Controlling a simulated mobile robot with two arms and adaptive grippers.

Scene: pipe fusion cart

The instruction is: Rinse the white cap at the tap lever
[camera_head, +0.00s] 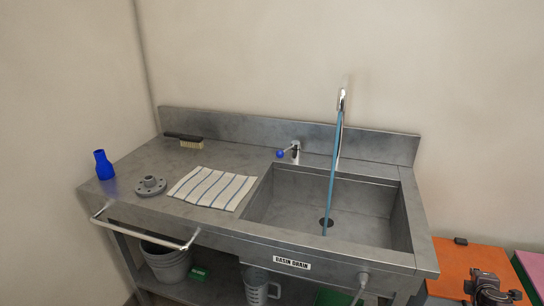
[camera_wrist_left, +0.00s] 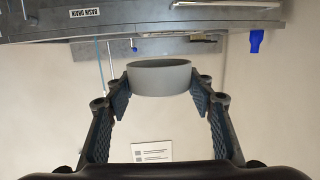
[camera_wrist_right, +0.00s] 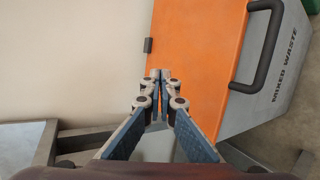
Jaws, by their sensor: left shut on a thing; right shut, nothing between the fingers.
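The white cap (camera_wrist_left: 160,79), a pale round ring-like piece, is between the fingers of my left gripper (camera_wrist_left: 160,88), which is shut on it. Neither the cap nor this gripper shows in the head view. The tap lever (camera_head: 294,151) has a blue knob and stands behind the sink. The tall spout (camera_head: 342,98) rises at the sink's back, and a blue stream (camera_head: 333,175) runs from it down to the drain (camera_head: 326,222). My right gripper (camera_wrist_right: 165,76) is shut and empty above an orange lid; it also shows at the head view's lower right (camera_head: 488,290).
The sink basin (camera_head: 375,205) is empty apart from the stream. On the left counter are a striped cloth (camera_head: 212,188), a grey flange (camera_head: 150,185), a blue bottle-shaped piece (camera_head: 103,165) and a brush (camera_head: 190,142). The orange-lidded bin (camera_wrist_right: 205,50) stands right of the sink.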

